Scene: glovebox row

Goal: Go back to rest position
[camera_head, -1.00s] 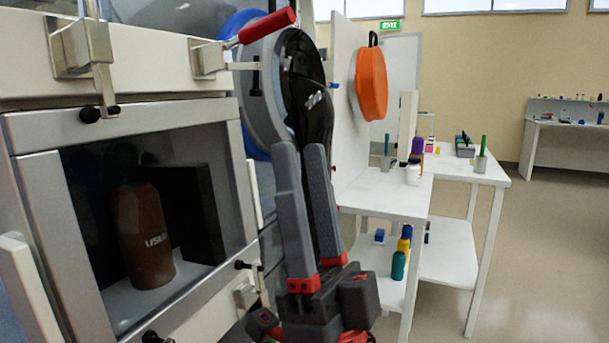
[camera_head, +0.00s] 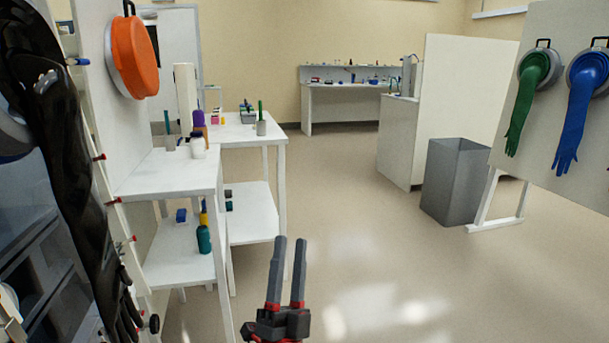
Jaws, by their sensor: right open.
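My right gripper (camera_head: 286,272) is at the bottom middle of the head view. Its two grey fingers point up and stand a little apart, open, with nothing between them. It shows against bare floor, just right of the white table legs. My left gripper is not in view. The chamber with the brown bottle behind its window is out of view now.
White tables (camera_head: 176,170) with bottles stand at left. A black glove (camera_head: 62,150) hangs at the left edge, near an orange round cover (camera_head: 134,57). A grey bin (camera_head: 456,180) and a glove board (camera_head: 545,120) stand right. The middle floor is clear.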

